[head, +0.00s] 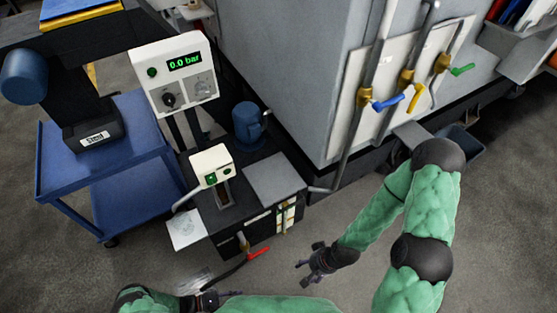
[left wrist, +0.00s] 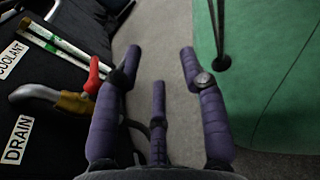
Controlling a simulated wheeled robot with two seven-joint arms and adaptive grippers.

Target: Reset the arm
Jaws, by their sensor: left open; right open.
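My left gripper (head: 212,298) is low in the head view, near the bottom edge, below the dark tank unit. In the left wrist view, its purple fingers (left wrist: 160,55) stand apart with nothing between them but grey floor. A red-handled valve (left wrist: 92,78) is just left of the fingers there; I cannot tell whether they touch. My right gripper (head: 310,262) is open and empty over bare floor, right of the tank unit. My right arm (head: 425,215), green with black joints, bends down from the right side. Part of my left arm is cut off by the bottom edge.
The tank unit (head: 235,215) has a drain valve with a red handle (head: 258,253) facing me. A gauge panel (head: 178,75) reads 0.0 bar. A blue cart (head: 100,160) stands left. A grey machine cabinet (head: 290,70) carries pipes with coloured valve handles. Floor (head: 330,290) is clear at front.

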